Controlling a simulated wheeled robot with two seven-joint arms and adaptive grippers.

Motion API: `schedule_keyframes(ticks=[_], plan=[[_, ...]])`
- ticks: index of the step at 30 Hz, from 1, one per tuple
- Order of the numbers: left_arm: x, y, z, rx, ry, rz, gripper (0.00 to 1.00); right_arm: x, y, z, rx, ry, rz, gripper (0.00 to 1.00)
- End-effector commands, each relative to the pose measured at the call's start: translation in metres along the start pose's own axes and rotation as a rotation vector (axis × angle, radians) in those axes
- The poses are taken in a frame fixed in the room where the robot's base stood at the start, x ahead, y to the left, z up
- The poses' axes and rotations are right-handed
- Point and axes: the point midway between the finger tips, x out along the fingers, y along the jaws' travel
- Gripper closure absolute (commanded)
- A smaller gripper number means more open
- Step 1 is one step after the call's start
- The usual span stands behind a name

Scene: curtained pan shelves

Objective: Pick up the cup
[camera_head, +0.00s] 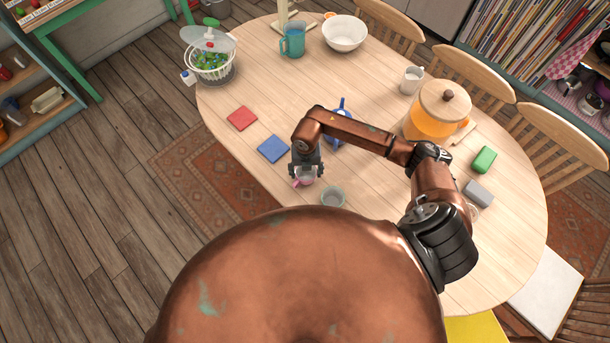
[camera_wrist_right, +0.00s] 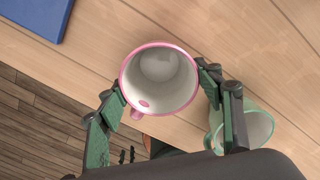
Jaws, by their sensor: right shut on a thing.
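The cup (camera_wrist_right: 160,82) is white inside with a pink rim and a pink handle, and I look down into it in the right wrist view. In the head view the cup (camera_head: 305,176) shows small at the table's near edge, below my gripper. My right gripper (camera_wrist_right: 165,90) has one green-padded finger on each side of the cup and is shut on it. It also shows in the head view (camera_head: 306,172). I cannot tell whether the cup touches the table. My left gripper is not in view.
A pale green cup (camera_wrist_right: 245,128) stands close beside the held cup, also in the head view (camera_head: 332,196). A blue square (camera_head: 273,149) and a red square (camera_head: 242,118) lie nearby. A blue teapot (camera_head: 338,128) is partly behind my arm. An orange jar (camera_head: 437,112) stands right.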

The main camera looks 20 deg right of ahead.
Motion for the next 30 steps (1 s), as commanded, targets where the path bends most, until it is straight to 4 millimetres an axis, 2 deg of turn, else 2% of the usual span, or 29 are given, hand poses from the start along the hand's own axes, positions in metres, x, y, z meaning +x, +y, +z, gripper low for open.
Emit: schedule_keyframes(ticks=[9,20,26,30], plan=[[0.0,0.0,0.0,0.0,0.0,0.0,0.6,0.0,0.0,0.0,0.0,-0.001,0.001,0.7],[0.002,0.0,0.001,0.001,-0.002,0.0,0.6,-0.006,0.0,0.001,-0.001,-0.003,0.001,0.7],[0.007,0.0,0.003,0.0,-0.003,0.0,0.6,-0.032,0.0,0.002,-0.002,-0.005,0.001,0.7],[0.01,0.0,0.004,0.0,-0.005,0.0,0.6,-0.059,0.025,-0.005,-0.006,-0.005,0.006,0.7]])
